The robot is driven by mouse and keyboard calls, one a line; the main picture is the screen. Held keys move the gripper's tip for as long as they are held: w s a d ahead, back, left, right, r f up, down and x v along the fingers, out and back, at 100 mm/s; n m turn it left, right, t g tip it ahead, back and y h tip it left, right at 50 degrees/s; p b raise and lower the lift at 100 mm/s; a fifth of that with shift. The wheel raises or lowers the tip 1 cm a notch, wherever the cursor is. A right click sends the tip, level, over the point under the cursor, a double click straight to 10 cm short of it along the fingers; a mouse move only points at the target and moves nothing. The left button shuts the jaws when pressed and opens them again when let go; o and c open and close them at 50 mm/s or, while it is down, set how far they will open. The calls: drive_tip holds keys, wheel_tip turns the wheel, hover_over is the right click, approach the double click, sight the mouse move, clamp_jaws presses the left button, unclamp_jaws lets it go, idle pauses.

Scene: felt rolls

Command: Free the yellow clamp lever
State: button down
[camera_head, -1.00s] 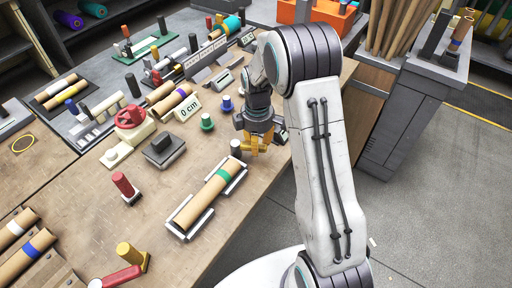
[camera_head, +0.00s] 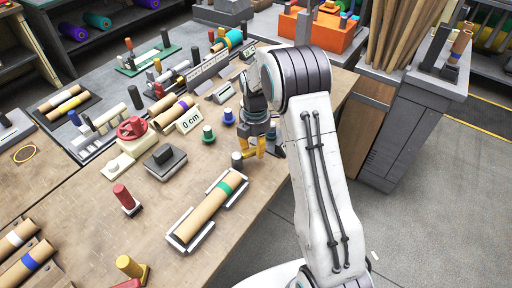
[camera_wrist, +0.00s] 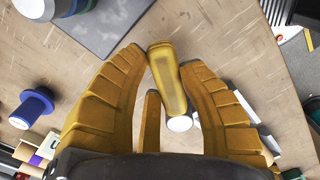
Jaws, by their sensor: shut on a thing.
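My gripper (camera_head: 254,152) is over the bench near its right edge. In the wrist view its yellow fingers (camera_wrist: 166,62) are closed on a smooth yellow piece with a white round end, which looks like the yellow clamp lever (camera_wrist: 168,82). The piece lies between the two outer fingertips, tilted slightly. In the head view the fingers hide most of it, and I cannot tell whether it touches anything below. Another yellow post (camera_head: 130,266) stands at the bench's front left, beside a red handle (camera_head: 127,284).
A cardboard roll with a green band (camera_head: 207,210) lies in a cradle in front. Blue (camera_head: 229,116) and green (camera_head: 208,134) knobs stand behind left. Bare bench (camera_head: 105,235) lies front left.

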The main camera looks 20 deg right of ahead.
sight(255, 146)
drive_tip(key=shift+f, duration=0.1)
idle(0.3)
drive_tip(key=c, duration=0.7)
unclamp_jaws()
drive_tip(key=shift+c, duration=0.2)
drive_tip(key=shift+w, duration=0.1)
wheel_tip(255, 146, up, 12)
idle(0.3)
